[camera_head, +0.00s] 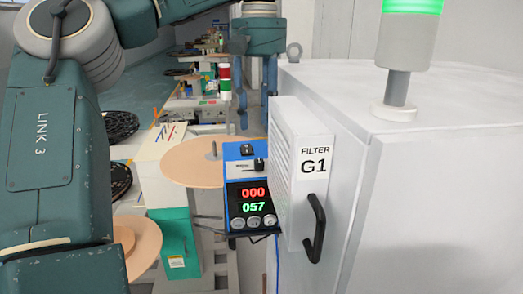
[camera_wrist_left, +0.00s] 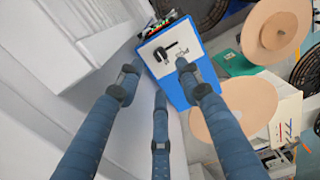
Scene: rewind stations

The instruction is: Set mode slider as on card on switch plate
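A blue box (camera_head: 236,177) stands beside the white cabinet, with a red "000" and green "057" display and round knobs on its front. Its top carries a pale switch plate with small black parts (camera_head: 258,164). In the left wrist view the white plate (camera_wrist_left: 158,68) has a black lever-like slider (camera_wrist_left: 166,51) and a smaller dark part near the right fingertip. My left gripper (camera_head: 254,120) hangs above the box, fingers pointing down. Its fingers (camera_wrist_left: 160,80) are spread, with nothing between them. Contact with the plate cannot be told. No card is readable. My right gripper is not in view.
A white cabinet (camera_head: 420,190) with a "FILTER G1" panel (camera_head: 314,165) and black handle (camera_head: 316,230) stands close on the right. A tan disc (camera_head: 190,162) lies left of the box. Similar stations recede behind.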

